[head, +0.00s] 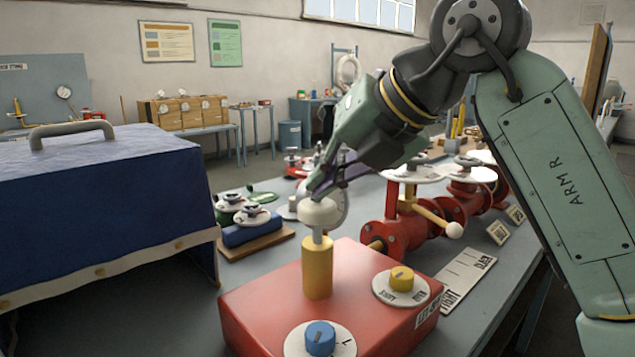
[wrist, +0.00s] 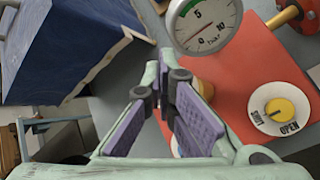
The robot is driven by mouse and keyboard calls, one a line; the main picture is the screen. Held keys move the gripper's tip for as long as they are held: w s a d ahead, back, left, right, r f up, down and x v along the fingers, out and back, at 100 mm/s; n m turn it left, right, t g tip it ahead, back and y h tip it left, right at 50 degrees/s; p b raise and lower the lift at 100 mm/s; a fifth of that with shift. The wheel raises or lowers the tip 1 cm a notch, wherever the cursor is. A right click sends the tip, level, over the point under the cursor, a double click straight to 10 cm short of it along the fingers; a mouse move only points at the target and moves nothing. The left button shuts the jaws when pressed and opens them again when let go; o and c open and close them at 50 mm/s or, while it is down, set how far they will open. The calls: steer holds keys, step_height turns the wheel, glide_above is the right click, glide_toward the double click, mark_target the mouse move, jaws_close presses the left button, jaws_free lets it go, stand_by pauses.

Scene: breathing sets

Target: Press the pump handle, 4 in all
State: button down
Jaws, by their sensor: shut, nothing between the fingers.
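The pump stands on a red box (head: 262,290): a yellow cylinder (head: 317,270), a short bare grey rod and a cream round handle (head: 320,214) on top. My gripper (head: 318,188) is shut and empty, its tips pointing down at the top of the handle. I cannot tell whether they touch it. In the wrist view the shut fingers (wrist: 162,75) hide the handle. A round gauge (wrist: 205,22) marked 0, 5, 10 bar shows there; in the head view it is mostly hidden behind the handle and gripper.
The box carries a yellow SHUT/OPEN knob (head: 401,280) and a blue knob (head: 320,338). Red valve pipework (head: 405,225) with a yellow lever stands behind right. A blue-covered case (head: 100,200) is at left. A small blue block (head: 252,230) sits behind the box.

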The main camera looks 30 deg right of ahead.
steer(key=shift+f+b, duration=0.3)
steer(key=shift+f, duration=0.2)
stand_by(0.5)
steer(key=shift+r+p, duration=2.05)
steer(key=shift+r, duration=0.55)
steer(key=shift+r+p, duration=1.05)
steer(key=shift+r, duration=1.45)
